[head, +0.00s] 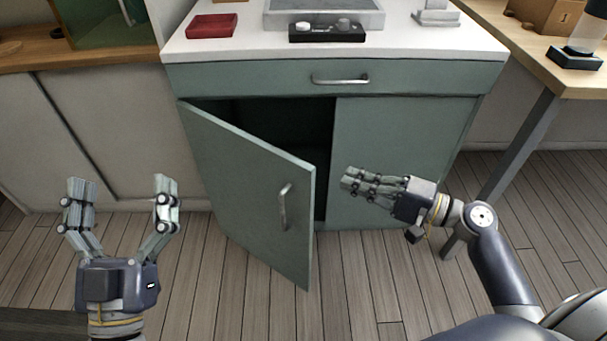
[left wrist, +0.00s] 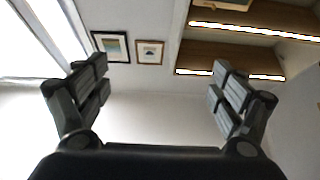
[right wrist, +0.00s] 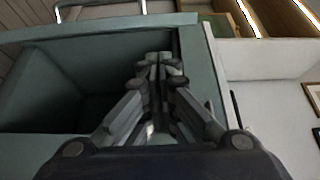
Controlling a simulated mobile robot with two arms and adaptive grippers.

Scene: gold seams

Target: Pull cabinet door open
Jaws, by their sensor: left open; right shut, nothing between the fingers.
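The green cabinet (head: 400,155) stands in the middle of the head view under a white top. Its left door (head: 240,190) is swung partly open toward me, and a dark gap shows behind it. The door's metal handle (head: 283,206) is on its outer face near the free edge. My right gripper (head: 350,180) is shut and empty, just right of the door's free edge and apart from the handle. In the right wrist view its closed fingers (right wrist: 160,62) point toward the dark cabinet interior (right wrist: 90,75). My left gripper (head: 122,190) is open and empty, left of the door.
A drawer (head: 430,78) with a metal handle sits closed above the doors. A red box (head: 212,25) and a black tray (head: 327,33) rest on the white top. A wooden table (head: 540,65) stands at right. Wood floor (head: 200,285) is clear before the cabinet.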

